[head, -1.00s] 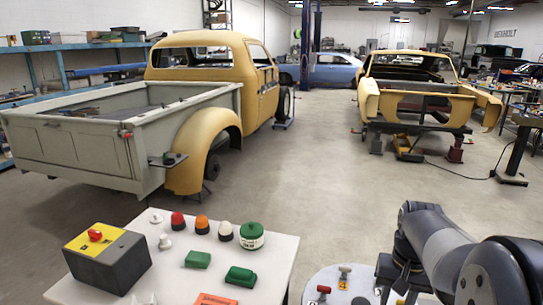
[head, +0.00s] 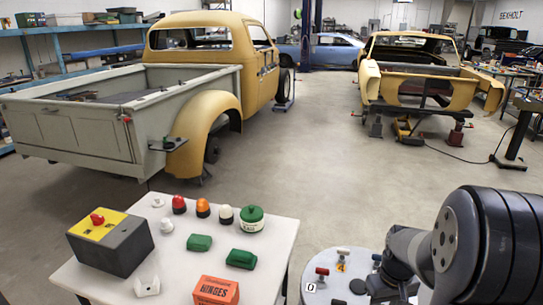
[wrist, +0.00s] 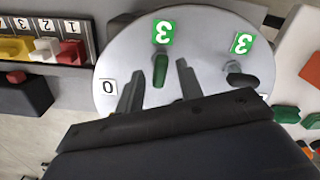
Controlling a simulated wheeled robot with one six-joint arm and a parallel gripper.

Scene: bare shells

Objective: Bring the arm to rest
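My gripper (wrist: 160,68) shows in the wrist view with its two fingers apart. A green peg-like handle (wrist: 160,70) beside a green label marked 3 shows between the fingers; I cannot tell whether they touch it. The fingers are over a round pale tabletop (wrist: 112,70). In the head view my arm (head: 450,245) is bent at the lower right, above the round table (head: 318,262). My fingers are hidden there.
A white table (head: 180,262) at left holds a yellow-topped box (head: 110,240), green blocks and an orange box (head: 215,290). A numbered rack (wrist: 45,45) shows in the wrist view. Open floor lies beyond.

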